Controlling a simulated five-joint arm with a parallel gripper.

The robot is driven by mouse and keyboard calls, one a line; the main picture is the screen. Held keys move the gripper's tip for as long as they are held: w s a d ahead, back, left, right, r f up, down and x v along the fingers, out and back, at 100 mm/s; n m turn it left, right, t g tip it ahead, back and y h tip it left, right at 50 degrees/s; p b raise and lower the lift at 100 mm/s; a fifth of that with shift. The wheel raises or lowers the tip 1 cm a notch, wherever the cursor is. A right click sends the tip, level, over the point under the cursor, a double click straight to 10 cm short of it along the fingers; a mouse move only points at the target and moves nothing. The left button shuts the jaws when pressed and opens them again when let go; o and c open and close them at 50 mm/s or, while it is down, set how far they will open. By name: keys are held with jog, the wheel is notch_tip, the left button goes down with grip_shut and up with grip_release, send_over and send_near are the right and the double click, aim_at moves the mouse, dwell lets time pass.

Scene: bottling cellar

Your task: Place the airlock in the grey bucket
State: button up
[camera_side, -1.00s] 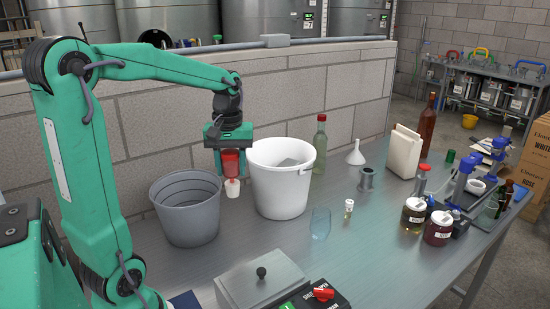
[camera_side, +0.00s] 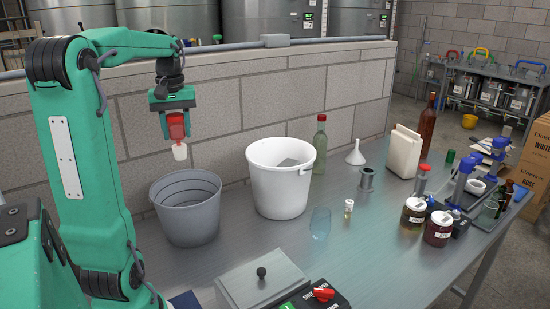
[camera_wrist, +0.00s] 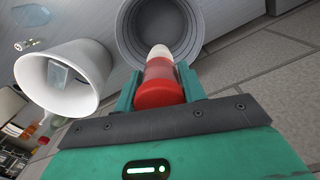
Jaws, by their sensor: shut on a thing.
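The airlock, with a red upper part and a white lower end, is held upright in my gripper (camera_side: 176,124); it also shows in the wrist view as the airlock (camera_wrist: 160,82) between the jaws. My gripper is shut on its red part. The grey bucket (camera_side: 186,220) stands on the metal table below. In the side view the airlock hangs above the bucket's rim. In the wrist view the bucket (camera_wrist: 130,40) lies just beyond the airlock's white end. The inside of the bucket looks empty where it shows.
A white bucket (camera_side: 280,195) stands close to the right of the grey bucket, with something grey inside. A green bottle (camera_side: 319,150) and a clear glass (camera_side: 320,225) stand nearby. A block wall (camera_side: 230,105) runs behind. A lidded metal box (camera_side: 262,285) is at the front.

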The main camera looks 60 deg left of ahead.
jog(key=shift+f, duration=0.15)
notch_tip(320, 180, down, 16)
dwell(1.7)
jog(key=shift+f, duration=0.1)
jog(key=o, duration=1.1)
jog(key=shift+d, duration=0.1)
